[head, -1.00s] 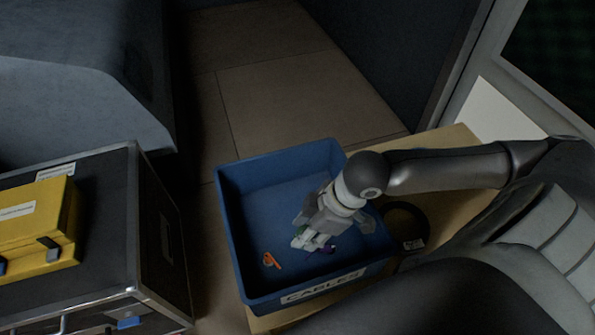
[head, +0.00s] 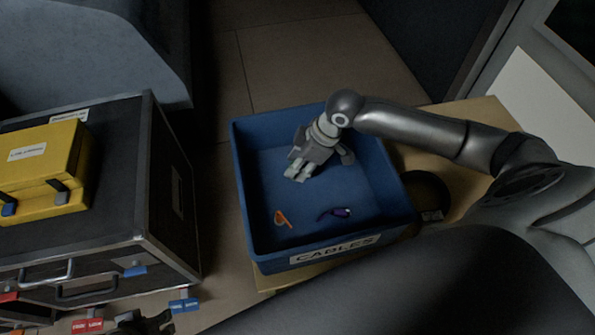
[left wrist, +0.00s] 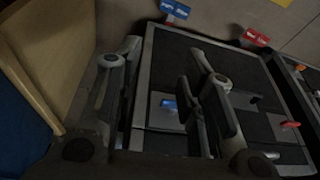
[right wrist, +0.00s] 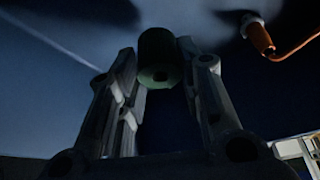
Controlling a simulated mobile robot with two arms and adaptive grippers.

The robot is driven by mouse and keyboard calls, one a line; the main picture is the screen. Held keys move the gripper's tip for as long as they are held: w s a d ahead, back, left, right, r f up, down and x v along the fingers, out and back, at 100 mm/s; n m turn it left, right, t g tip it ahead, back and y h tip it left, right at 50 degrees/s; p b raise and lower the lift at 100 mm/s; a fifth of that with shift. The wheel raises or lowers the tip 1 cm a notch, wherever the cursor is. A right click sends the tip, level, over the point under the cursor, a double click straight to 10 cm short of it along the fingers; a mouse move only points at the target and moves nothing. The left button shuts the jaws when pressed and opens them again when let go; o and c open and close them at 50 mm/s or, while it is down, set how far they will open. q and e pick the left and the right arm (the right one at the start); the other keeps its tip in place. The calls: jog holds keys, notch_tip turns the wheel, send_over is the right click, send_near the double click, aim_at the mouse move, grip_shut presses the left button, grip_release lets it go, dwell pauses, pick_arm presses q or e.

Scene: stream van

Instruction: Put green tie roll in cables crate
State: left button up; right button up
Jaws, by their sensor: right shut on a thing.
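The blue cables crate (head: 372,187) stands on a wooden surface in the head view, its label facing the front. My right gripper (head: 296,174) reaches down inside the crate, over its back left part. In the right wrist view my right gripper (right wrist: 160,75) is shut on the dark green tie roll (right wrist: 160,52), which sits between its fingertips. In the head view the roll is hidden by the gripper. My left gripper (left wrist: 165,65) is open and empty in the left wrist view, near the black case.
A dark cable coil (head: 428,190) lies right of the crate. A black case (head: 150,190) with a yellow box (head: 45,165) on it stands at the left. Red and blue tags (head: 184,305) show in front.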

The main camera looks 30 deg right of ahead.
jog(key=shift+w+f, duration=0.5)
jog(key=shift+f, duration=0.1)
notch_tip(320, 180, down, 3)
jog(key=shift+f+b, duration=0.15)
jog(key=shift+b, duration=0.8)
pick_arm(q)
jog(key=shift+s, duration=0.25)
jog(key=shift+r, duration=0.1)
pick_arm(e)
jog(key=o, duration=0.9)
